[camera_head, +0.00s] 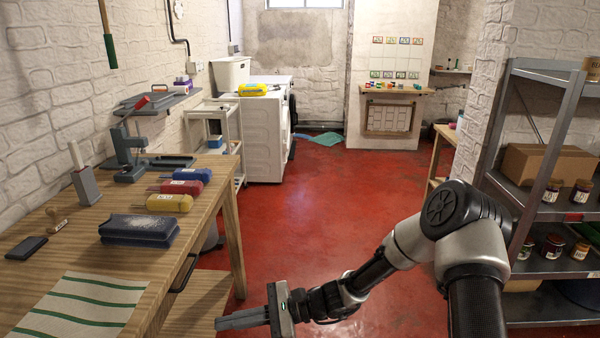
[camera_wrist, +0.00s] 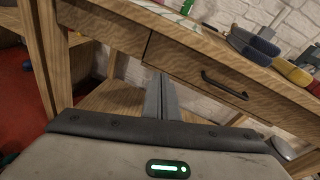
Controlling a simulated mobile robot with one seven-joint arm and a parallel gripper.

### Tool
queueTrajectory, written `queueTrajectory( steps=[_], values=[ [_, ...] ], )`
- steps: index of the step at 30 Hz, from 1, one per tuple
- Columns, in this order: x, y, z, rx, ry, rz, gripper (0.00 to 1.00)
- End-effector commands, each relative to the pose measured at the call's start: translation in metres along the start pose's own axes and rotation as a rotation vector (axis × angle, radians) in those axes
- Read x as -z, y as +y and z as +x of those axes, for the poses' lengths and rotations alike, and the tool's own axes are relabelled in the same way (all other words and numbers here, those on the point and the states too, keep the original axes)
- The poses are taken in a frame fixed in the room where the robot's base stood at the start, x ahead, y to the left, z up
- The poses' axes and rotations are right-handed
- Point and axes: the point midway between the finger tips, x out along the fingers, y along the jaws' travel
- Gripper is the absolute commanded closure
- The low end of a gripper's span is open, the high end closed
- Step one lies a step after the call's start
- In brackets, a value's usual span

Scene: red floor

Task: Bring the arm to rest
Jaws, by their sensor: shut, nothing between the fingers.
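My gripper (camera_head: 222,323) is at the lower middle of the head view, at the end of my arm, which reaches down and to the left over the red floor. Its two fingers lie together, shut and empty, pointing left toward the wooden workbench (camera_head: 100,262). In the wrist view the shut fingers (camera_wrist: 160,90) point at the bench's front, with a drawer (camera_wrist: 200,72) and its dark handle just beyond. The fingers look to be below the benchtop. I cannot tell the exact gap to the bench.
A bench leg (camera_head: 233,245) stands near my gripper. A metal shelf (camera_head: 545,75) with jars is on the right.

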Motion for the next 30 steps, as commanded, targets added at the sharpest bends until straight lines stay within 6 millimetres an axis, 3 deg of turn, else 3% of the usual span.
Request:
queueTrajectory(
  steps=[1,8,15,24,30],
  values=[
    [-0.013,0.006,-0.011,-0.064,0.065,-0.09,1.0],
    [-0.052,0.039,-0.073,-0.327,0.345,-0.43,1.0],
    [-0.102,0.064,-0.152,-0.549,0.646,-0.737,1.0],
    [-0.173,0.1,-0.248,-0.74,1.021,-1.049,1.0],
    [-0.205,0.122,-0.289,-0.8,1.195,-1.173,1.0]
  ],
)
